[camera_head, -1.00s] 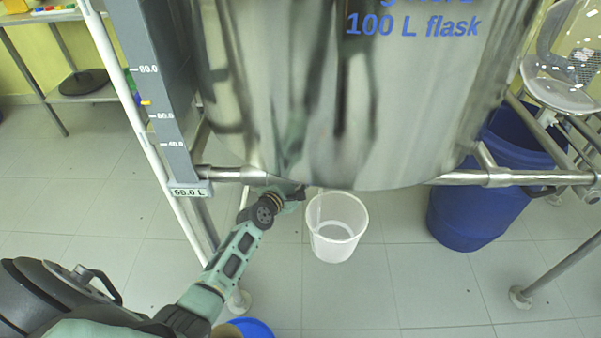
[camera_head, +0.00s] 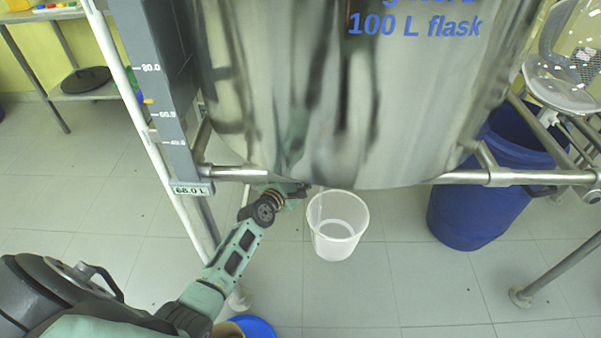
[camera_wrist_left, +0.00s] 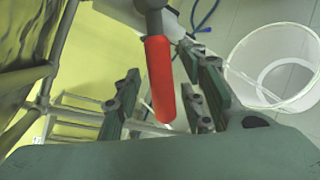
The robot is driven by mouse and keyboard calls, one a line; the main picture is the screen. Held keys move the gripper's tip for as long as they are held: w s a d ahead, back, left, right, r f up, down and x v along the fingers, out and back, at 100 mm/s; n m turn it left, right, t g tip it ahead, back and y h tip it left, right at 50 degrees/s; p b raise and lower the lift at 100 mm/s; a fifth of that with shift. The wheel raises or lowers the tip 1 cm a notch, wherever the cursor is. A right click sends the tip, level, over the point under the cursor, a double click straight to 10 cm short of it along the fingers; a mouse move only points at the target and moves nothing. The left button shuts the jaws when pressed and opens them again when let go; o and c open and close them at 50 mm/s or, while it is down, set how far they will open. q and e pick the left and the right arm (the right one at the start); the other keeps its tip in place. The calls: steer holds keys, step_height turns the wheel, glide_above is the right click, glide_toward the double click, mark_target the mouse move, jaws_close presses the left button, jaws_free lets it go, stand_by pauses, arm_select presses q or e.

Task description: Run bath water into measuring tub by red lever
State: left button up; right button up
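The steel bath (camera_head: 330,110), marked "100 L flask", fills the upper middle of the head view. The measuring tub (camera_head: 338,245), a white translucent bucket, stands on the floor below its front edge. It also shows at the right of the left wrist view (camera_wrist_left: 272,68). The red lever (camera_wrist_left: 160,80) hangs from a grey valve fitting in the left wrist view. My left gripper (camera_wrist_left: 165,98) is open, with a finger on either side of the lever and gaps visible. In the head view this gripper (camera_head: 298,192) is partly hidden under the bath. My right gripper is out of view.
A level scale (camera_head: 160,90) with a "68.0 L" label stands left of the bath. Steel frame bars (camera_head: 490,178) run around it. A blue barrel (camera_head: 470,205) stands at right. A blue-rimmed bucket (camera_head: 252,327) is at the bottom edge. Floor around the tub is clear.

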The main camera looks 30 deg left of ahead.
arm_select(q)
steer(key=shift+s, duration=0.1)
steer(key=shift+s+d, duration=0.1)
steer(key=shift+s, duration=0.15)
steer(key=v, duration=1.1)
steer(key=shift+s+r, duration=0.1)
steer(key=shift+s, duration=0.05)
